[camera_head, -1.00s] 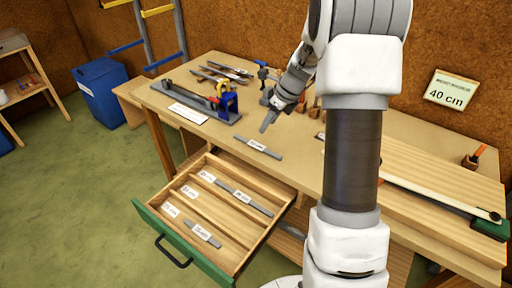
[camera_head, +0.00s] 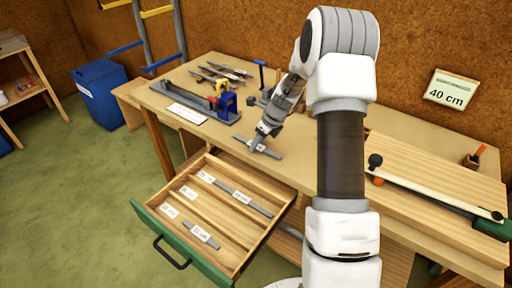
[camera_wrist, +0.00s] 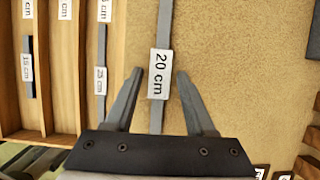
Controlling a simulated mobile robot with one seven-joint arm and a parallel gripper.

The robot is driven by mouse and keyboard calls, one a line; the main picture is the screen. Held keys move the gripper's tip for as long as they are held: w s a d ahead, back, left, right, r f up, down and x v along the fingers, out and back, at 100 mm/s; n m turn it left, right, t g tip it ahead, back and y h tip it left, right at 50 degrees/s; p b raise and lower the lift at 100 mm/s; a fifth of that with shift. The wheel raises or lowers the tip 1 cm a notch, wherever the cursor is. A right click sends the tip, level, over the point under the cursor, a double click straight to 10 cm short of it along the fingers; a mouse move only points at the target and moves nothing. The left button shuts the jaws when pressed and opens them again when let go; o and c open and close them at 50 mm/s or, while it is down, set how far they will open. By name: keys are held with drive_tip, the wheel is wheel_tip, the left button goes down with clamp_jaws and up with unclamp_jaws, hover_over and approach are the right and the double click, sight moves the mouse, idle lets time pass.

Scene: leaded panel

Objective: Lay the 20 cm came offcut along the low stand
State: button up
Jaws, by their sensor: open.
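The 20 cm came offcut (camera_head: 270,153) is a thin grey strip lying on the bench top behind the open drawer. In the wrist view its white label (camera_wrist: 158,75) reads 20 cm. My gripper (camera_wrist: 160,72) is open, with one finger on each side of the strip at the label. In the head view my gripper (camera_head: 259,143) is down at the strip and covers part of it. Whether the fingers touch the strip or the bench cannot be told. A long, low grey fixture (camera_head: 188,97) with a blue and yellow clamp stands at the back left; I cannot tell whether it is the low stand.
The open drawer (camera_head: 191,251) has wooden dividers and several labelled strips, among them a 25 cm (camera_wrist: 101,90) and a 15 cm (camera_wrist: 30,75) piece. Pliers-like tools (camera_head: 225,75) lie at the back. A long straightedge (camera_head: 440,192) lies on the right. A 40 cm sign (camera_head: 451,91) hangs behind.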

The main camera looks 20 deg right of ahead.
clamp_jaws()
drive_tip(key=shift+r, duration=0.15)
idle(0.4)
